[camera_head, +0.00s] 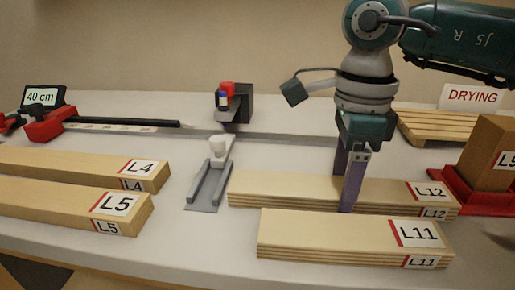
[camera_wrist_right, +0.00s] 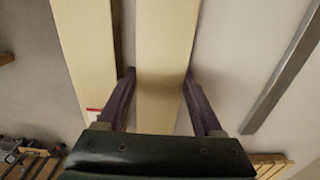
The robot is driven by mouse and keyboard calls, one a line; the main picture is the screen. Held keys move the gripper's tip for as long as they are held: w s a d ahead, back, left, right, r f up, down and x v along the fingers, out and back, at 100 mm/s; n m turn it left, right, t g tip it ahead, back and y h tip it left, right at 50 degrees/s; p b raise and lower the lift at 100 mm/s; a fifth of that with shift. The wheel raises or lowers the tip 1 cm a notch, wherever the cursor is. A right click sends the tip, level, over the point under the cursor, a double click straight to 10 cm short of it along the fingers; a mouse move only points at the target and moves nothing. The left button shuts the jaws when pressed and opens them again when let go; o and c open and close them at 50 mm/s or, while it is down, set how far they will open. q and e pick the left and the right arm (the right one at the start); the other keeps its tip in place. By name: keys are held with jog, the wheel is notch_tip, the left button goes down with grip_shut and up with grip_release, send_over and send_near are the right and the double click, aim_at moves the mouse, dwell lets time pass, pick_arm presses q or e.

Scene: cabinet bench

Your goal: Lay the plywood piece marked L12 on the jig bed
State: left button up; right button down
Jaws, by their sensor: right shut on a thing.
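The plywood piece L12 (camera_head: 290,188) is a long pale board with its label at the right end, behind the plywood piece L11 (camera_head: 330,233). My right gripper (camera_head: 347,188) points down over L12, one finger in front and one behind, shut on it. In the right wrist view L12 (camera_wrist_right: 163,40) runs between the fingers of my right gripper (camera_wrist_right: 158,80). L12 appears low at bench level; whether it touches the bench is unclear. A grey two-railed fixture (camera_head: 206,190), possibly the jig bed, is empty left of L12. My left gripper is out of view.
Boards L4 (camera_head: 80,164) and L5 (camera_head: 60,200) lie at the left. A red stop with a 40 cm display (camera_head: 42,97) and a long rail are behind. A pallet (camera_head: 432,124) with a DRYING sign (camera_head: 472,96) and block L9 (camera_head: 490,150) on a red holder are right.

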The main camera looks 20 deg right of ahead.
jog(key=shift+w+r, duration=0.1)
jog(key=shift+c, duration=1.5)
grip_release()
